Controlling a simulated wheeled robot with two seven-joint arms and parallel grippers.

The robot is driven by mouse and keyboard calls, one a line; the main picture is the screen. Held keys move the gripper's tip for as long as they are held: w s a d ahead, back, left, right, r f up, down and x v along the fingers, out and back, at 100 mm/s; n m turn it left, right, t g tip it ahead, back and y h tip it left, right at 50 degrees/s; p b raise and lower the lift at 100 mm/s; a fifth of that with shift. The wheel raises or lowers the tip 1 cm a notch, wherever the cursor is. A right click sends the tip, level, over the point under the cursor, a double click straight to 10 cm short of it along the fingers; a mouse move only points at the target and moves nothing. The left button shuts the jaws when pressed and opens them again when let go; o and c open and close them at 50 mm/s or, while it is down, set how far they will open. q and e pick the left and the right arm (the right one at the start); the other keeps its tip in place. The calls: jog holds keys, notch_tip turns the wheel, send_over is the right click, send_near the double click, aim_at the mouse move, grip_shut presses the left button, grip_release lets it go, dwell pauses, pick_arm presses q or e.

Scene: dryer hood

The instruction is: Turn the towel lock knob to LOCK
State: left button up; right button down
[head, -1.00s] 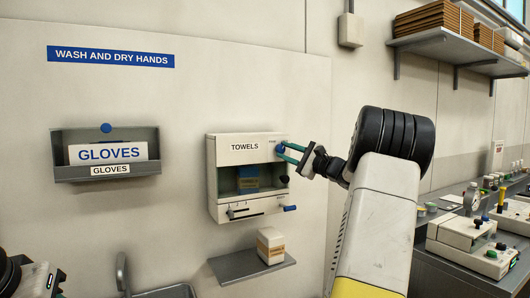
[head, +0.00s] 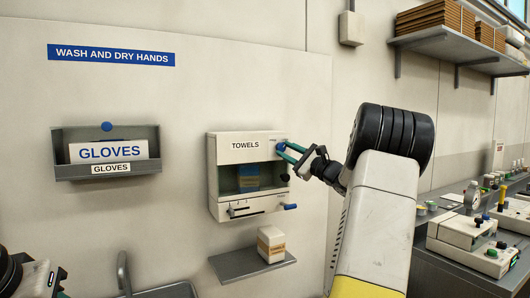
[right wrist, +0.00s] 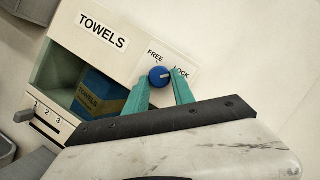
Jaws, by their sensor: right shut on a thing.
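The towel dispenser (head: 238,205), a cream box marked TOWELS, is on the wall at the middle of the head view. Its round blue lock knob (head: 280,147) is at the upper right of its front. In the right wrist view the knob (right wrist: 159,77) sits just below the words FREE and LOCK; I cannot tell which its mark points to. My right gripper (right wrist: 163,82) is shut on the knob, one green finger on each side. In the head view it (head: 284,150) reaches in from the right. My left gripper (head: 58,283) shows only partly at the lower left.
A dark knob (head: 285,178) and a blue-tipped lever (head: 290,206) sit below on the dispenser. A shelf (head: 245,264) with a small box (head: 271,244) is underneath. A glove holder (head: 60,168) hangs at left. A counter with devices (head: 470,248) stands at right.

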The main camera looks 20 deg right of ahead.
jog(key=c, duration=1.1)
grip_release()
jog(key=shift+o, duration=0.2)
jog(key=v, duration=0.7)
jog(key=shift+s, duration=0.35)
jog(key=shift+d+f, duration=0.1)
jog(key=shift+f, duration=0.05)
